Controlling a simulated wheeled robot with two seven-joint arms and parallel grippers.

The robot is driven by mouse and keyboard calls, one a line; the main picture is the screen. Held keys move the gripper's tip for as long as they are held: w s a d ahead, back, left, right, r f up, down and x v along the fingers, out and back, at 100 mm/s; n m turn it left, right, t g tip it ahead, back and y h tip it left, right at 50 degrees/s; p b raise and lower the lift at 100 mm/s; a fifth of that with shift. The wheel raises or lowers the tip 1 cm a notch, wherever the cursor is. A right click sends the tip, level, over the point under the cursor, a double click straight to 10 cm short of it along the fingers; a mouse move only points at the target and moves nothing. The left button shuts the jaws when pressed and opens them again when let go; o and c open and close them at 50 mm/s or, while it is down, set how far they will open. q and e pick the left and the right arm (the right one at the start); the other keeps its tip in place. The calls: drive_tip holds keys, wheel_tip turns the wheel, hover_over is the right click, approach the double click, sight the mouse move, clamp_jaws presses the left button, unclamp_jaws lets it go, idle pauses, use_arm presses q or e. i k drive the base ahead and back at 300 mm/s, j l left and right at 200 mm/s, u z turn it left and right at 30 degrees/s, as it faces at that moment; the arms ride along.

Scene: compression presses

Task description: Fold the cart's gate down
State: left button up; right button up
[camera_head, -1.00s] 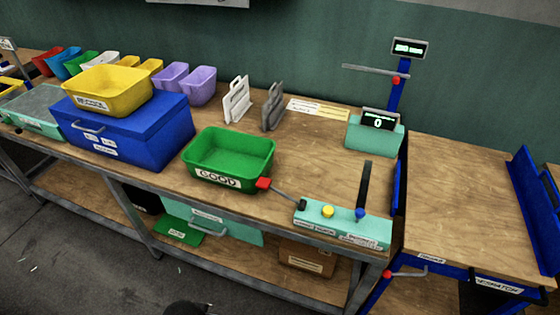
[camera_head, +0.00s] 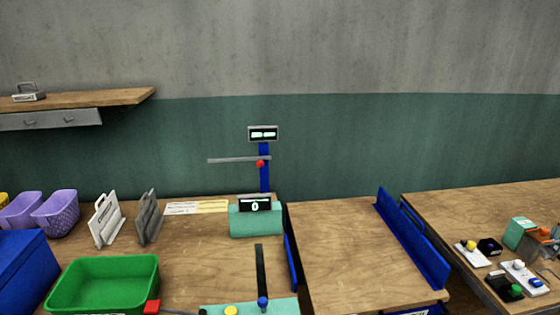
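The cart (camera_head: 345,245) has a wooden top and stands between two benches. A blue panel (camera_head: 412,240) stands upright along its right side. A narrower blue panel (camera_head: 291,262) stands upright at its left side, by the edge of the left bench. I cannot tell from their looks which panel is the gate. The cart's front edge is cut off by the bottom of the picture, with only a bit of blue frame and label showing. Neither of my grippers is in view.
The left bench holds a green bin (camera_head: 105,285), a teal device with a display (camera_head: 256,218), a blue post with a grey bar (camera_head: 238,160) and a teal lever base (camera_head: 250,308). The right bench (camera_head: 490,215) carries several small devices. The cart top is bare.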

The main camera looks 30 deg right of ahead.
sight(435, 264)
drive_tip(key=z, duration=1.75)
drive_tip(key=i+l+u, duration=0.1)
drive_tip(key=u, duration=0.3)
drive_tip(key=l+u, duration=0.6)
drive_tip(key=u, duration=0.15)
